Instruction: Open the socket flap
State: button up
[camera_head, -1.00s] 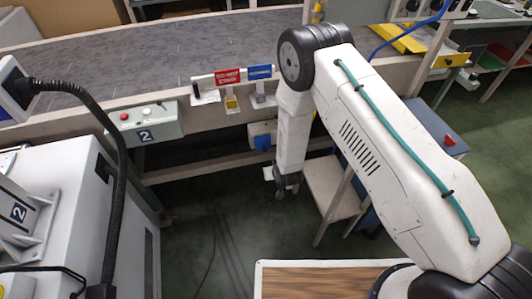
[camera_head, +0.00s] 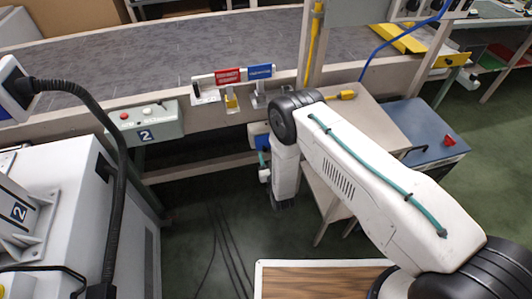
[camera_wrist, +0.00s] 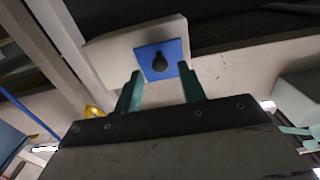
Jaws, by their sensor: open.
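The socket flap (camera_wrist: 174,50) is a blue square plate with a dark round knob (camera_wrist: 158,62), on a pale box (camera_wrist: 110,50) in the wrist view. The flap looks shut. My gripper (camera_wrist: 159,72) is open, its teal fingers either side of the flap's lower edge. The knob lies between the fingertips, slightly beyond them; I cannot tell whether they touch anything. In the head view the box (camera_head: 256,128) hangs under the conveyor edge, with a bit of the blue flap (camera_head: 262,142) showing beside my arm. My fingers are not clear there.
The conveyor (camera_head: 170,55) runs along the back. A control box (camera_head: 150,122) hangs at its front left. A pale table (camera_head: 370,118) and a blue cabinet (camera_head: 425,120) stand right of my arm. Dark cables (camera_head: 225,245) lie on the green floor.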

aim_at(264, 144)
jog(key=shift+x, duration=1.3)
grip_shut()
jog(key=shift+a, duration=0.1)
